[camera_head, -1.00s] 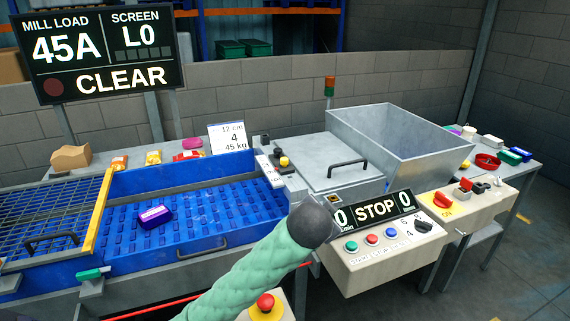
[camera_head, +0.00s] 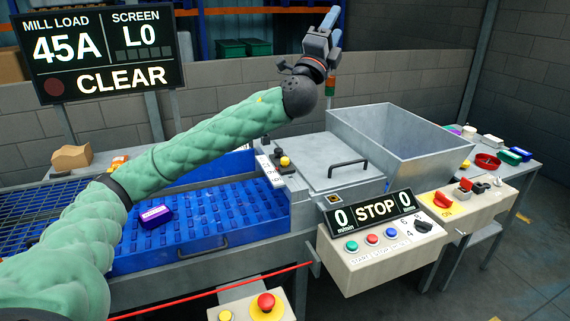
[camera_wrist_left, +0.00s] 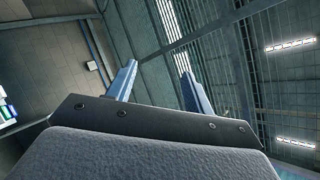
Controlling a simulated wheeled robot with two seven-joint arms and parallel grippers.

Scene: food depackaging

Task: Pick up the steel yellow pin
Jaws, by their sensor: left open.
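A small yellow-topped knob (camera_head: 285,161), which may be the steel yellow pin, stands by a black knob on the narrow panel left of the grey steel lid in the head view. Its shaft is too small to make out. My left gripper (camera_head: 335,28) is raised high above the lid, near the signal light, well apart from the yellow knob and pointing upward. In the left wrist view the gripper (camera_wrist_left: 158,68) has its two fingers spread, with nothing between them and the ceiling behind. My right gripper is not in view.
A blue slotted deck (camera_head: 250,207) with a purple pack (camera_head: 156,216) lies left. The grey lid (camera_head: 335,170) has a black handle, beside an open steel hopper (camera_head: 395,145). A control box (camera_head: 375,255) juts forward. Small items lie on the right table (camera_head: 530,170).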

